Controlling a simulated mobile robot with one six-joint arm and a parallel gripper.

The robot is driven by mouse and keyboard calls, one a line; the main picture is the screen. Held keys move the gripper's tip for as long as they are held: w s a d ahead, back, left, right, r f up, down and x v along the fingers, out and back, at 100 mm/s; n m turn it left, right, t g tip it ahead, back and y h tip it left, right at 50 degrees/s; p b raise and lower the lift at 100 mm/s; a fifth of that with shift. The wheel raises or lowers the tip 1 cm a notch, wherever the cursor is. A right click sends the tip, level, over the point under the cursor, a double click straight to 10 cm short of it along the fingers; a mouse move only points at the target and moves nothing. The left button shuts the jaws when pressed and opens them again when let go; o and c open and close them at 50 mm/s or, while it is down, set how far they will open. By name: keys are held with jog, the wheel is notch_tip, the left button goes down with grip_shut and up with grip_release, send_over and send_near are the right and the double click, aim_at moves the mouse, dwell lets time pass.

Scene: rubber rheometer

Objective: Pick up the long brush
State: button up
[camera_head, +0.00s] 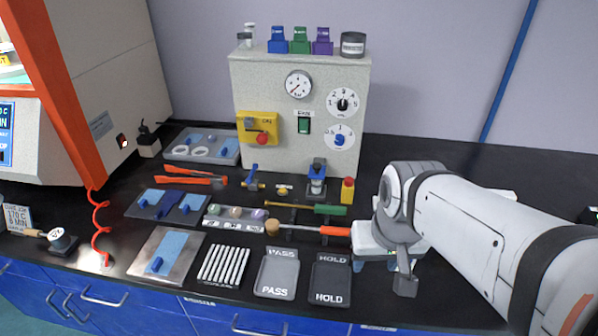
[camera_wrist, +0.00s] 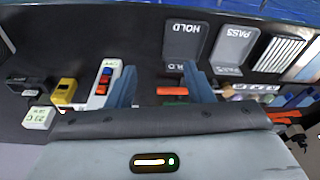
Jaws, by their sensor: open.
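Two long tools lie crosswise on the black bench in the head view. One has an orange handle (camera_head: 335,231), a thin metal shaft and a round tan end. The other, just behind it, has a green handle (camera_head: 330,210) and a brass-coloured shaft. I cannot tell for certain which is the long brush. My gripper (camera_head: 388,264) is over the bench at the right end of the orange handle. In the wrist view my gripper (camera_wrist: 158,76) is open, and the orange handle (camera_wrist: 172,91) shows between its blue fingers, partly hidden by the gripper body. No hold on it is visible.
PASS tray (camera_head: 277,275) and HOLD tray (camera_head: 331,280) lie in front, beside white sticks (camera_head: 224,266). The sample tray (camera_head: 233,219) is left of the tools. The grey control cabinet (camera_head: 300,110) stands behind.

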jog(key=m+g+y+p, duration=0.3)
jog(key=m+y+p, duration=0.6)
jog(key=m, duration=0.8)
send_over(344, 232)
jog(key=s+d+b, duration=0.1)
jog(key=s+d, duration=0.1)
notch_tip(344, 232, down, 12)
jog(key=d+f+m+y+p, duration=0.1)
jog(key=d, duration=0.1)
jog(key=w+d+f+m+t+y+p, duration=0.1)
jog(key=d+f+m+y, duration=0.1)
jog(key=shift+w+y, duration=0.1)
jog(key=shift+y, duration=0.2)
jog(key=shift+w+d+f+m+t+y, duration=0.1)
jog(key=shift+d+f+m+t+y, duration=0.3)
jog(key=shift+d+f+m+t, duration=0.15)
jog(key=shift+p, duration=0.3)
jog(key=p+x, duration=0.1)
jog(key=x, duration=0.1)
jog(key=p+x, duration=0.1)
jog(key=x, duration=0.4)
jog(key=shift+w+a+f+p, duration=0.2)
jog(key=shift+w+a+p, duration=0.05)
jog(key=shift+w+p, duration=0.15)
jog(key=shift+m, duration=0.25)
jog(key=shift+c, duration=0.2)
